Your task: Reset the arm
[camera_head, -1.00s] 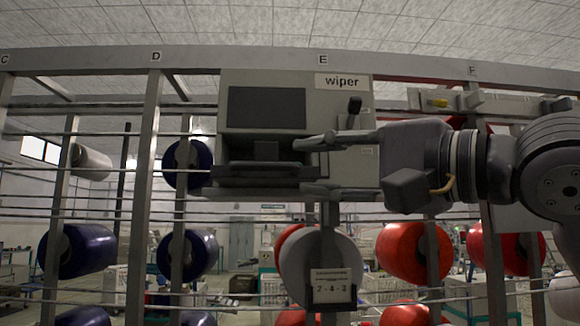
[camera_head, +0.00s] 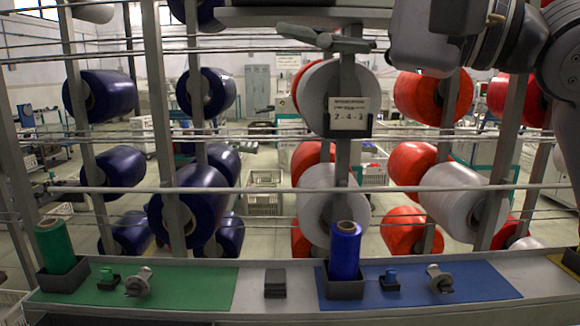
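My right arm comes in from the upper right, with its gripper (camera_head: 300,34) at the top edge, pointing left. Only the lower finger shows, in front of the rack above the "2-4-3" label (camera_head: 349,117). The upper finger is cut off by the frame. The visible finger sits as far from the palm as when the gripper stood open, and nothing shows held. My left gripper is out of view. The wiper box is mostly above the frame; only its lower edge (camera_head: 305,17) shows.
The rack bears blue (camera_head: 187,207), white (camera_head: 335,204) and red bobbins. Below, a shelf carries a green mat (camera_head: 190,285) with a green spool (camera_head: 55,245), and a blue mat (camera_head: 440,293) with a blue spool (camera_head: 344,250). A small dark block (camera_head: 275,283) lies between the mats.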

